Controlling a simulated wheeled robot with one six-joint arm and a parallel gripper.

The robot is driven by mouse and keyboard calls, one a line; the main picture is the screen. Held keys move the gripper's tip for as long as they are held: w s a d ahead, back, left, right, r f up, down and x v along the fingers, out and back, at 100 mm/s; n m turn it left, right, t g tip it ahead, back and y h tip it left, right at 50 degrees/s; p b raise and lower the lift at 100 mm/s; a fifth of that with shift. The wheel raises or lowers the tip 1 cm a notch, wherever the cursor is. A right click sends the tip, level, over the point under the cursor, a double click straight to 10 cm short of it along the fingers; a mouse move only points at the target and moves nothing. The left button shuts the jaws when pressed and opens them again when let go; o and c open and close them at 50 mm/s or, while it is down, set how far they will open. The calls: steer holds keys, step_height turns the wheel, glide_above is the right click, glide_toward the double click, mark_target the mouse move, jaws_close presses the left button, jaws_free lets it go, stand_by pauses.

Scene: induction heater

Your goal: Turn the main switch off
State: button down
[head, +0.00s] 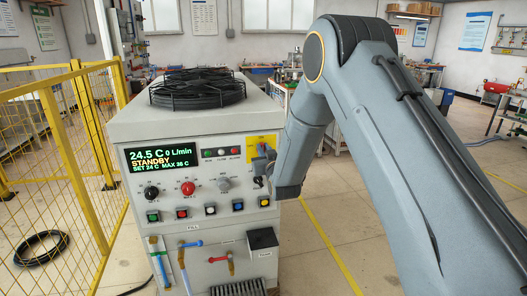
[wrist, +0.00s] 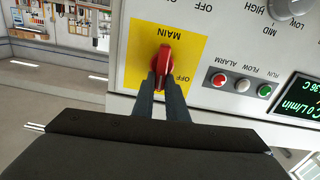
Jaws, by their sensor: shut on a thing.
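The main switch is a red rotary knob (wrist: 165,58) on a yellow plate (wrist: 197,48) marked MAIN and OFF. The plate also shows in the head view (head: 256,139) at the right of the heater's front panel, where my gripper (head: 260,172) and arm partly cover it. In the wrist view, where the panel appears upside down, my gripper (wrist: 161,84) has its two dark fingers closed on the knob's near end. The knob stands roughly upright in that picture. The fingers hide its lower part.
The heater's display (head: 160,158) reads 24.5 C, 0 L/min and STANDBY. Other knobs, including a red one (head: 188,188), and several coloured buttons sit to the left and below. A yellow fence (head: 75,130) stands left; open floor lies right.

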steer(key=n+b, duration=0.2)
steer(key=n, duration=0.1)
steer(key=a+n+b, duration=0.1)
steer(key=n+b, duration=0.1)
steer(key=n, duration=0.2)
steer(key=f+n+b, duration=0.1)
steer(key=n+b, duration=0.1)
steer(key=n, duration=0.1)
steer(key=shift+s+a+n, duration=0.15)
steer(key=shift+a+n, duration=0.15)
steer(key=shift+n, duration=0.3)
steer(key=c, duration=1.8)
jaws_free()
steer(key=shift+o, duration=0.2)
steer(key=b+v, duration=0.1)
steer(key=v, duration=0.7)
steer(key=shift+b, duration=0.4)
